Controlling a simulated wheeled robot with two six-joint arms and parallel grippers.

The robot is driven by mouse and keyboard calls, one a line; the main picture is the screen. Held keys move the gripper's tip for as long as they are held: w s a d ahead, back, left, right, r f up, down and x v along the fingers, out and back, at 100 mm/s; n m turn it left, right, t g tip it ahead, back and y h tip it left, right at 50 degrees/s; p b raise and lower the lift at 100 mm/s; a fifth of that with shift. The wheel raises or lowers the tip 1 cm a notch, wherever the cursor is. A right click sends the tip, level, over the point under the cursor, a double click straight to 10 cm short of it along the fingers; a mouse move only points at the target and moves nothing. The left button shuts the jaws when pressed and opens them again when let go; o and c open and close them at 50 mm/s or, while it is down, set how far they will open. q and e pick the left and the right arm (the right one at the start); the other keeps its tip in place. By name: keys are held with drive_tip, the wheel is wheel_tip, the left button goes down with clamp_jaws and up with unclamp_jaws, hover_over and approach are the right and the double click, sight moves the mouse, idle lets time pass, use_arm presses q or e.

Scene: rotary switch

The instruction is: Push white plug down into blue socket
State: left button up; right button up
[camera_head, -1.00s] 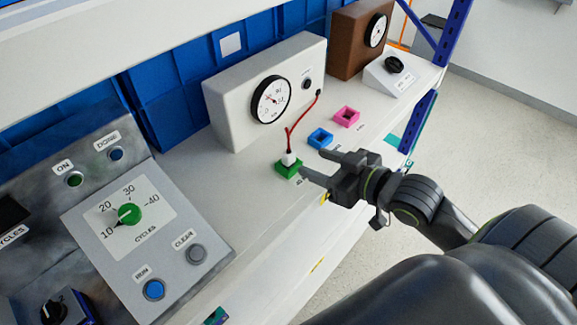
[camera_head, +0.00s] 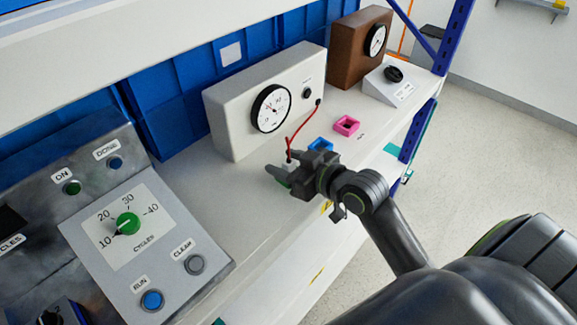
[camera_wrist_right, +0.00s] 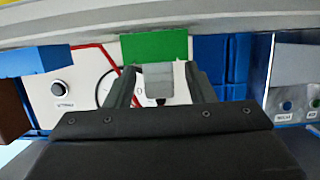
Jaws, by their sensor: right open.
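The white plug (camera_head: 289,167) stands at the green socket (camera_head: 284,183), with a red cable running up from it to the white gauge box. The blue socket (camera_head: 320,146) is just to the right, partly hidden by my right gripper (camera_head: 283,164). That gripper is open, with its fingers around the plug. In the right wrist view, the plug (camera_wrist_right: 157,82) is between the two fingers (camera_wrist_right: 160,82), with visible gaps on both sides. The green socket (camera_wrist_right: 155,46) is beyond it, and the blue socket (camera_wrist_right: 38,60) is at upper left. My left gripper is out of view.
A pink socket (camera_head: 346,125) sits right of the blue one. The white gauge box (camera_head: 240,118) stands behind the sockets, and a sloped control panel (camera_head: 130,235) is at the left. The bench (camera_head: 215,185) between panel and sockets is clear.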

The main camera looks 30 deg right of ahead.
drive_tip(key=shift+w+a+f, duration=0.2)
drive_tip(key=shift+w, duration=0.4)
drive_tip(key=shift+c, duration=0.4)
drive_tip(key=c, duration=1)
drive_tip(key=shift+r, duration=0.1)
